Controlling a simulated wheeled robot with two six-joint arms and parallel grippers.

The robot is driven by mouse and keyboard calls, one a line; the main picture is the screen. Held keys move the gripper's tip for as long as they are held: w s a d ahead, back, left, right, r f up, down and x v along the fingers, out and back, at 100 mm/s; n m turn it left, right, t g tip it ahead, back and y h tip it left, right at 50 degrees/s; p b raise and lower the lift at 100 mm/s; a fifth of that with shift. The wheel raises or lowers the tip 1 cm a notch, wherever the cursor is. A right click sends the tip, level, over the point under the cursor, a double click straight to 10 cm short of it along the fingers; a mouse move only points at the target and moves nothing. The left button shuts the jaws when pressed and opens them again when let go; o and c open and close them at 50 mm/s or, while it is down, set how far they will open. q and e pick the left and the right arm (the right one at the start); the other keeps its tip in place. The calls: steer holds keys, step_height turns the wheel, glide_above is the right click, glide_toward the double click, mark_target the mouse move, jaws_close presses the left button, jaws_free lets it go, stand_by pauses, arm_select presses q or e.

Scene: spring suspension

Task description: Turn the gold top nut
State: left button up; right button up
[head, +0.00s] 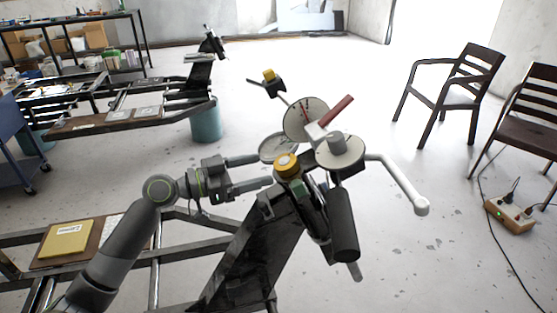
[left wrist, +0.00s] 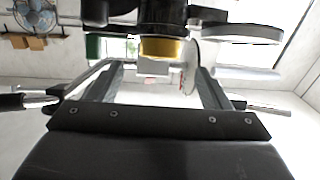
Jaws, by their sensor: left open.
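The gold top nut (head: 287,163) sits on top of the dark upright assembly in the middle of the head view. It also shows in the left wrist view (left wrist: 162,48), near the top centre. My left gripper (head: 267,170) comes in from the left, just beside the nut, with its two fingers apart. In the left wrist view, the fingers (left wrist: 159,74) spread to either side of the nut's line, with a clear gap between them. I cannot tell whether either finger touches the nut. My right gripper is in neither view.
A red-handled part (head: 336,110), a round dial (head: 306,119), a black grip (head: 343,226) and a white lever (head: 404,186) crowd the nut's right side. A yellow box (head: 64,241) lies on the frame at left. Chairs (head: 452,88) stand at right.

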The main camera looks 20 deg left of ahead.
mark_target(279, 165)
arm_select(q)
steer(key=shift+p+x, duration=0.6)
steer(key=shift+x, duration=2.4)
steer(key=c, duration=1)
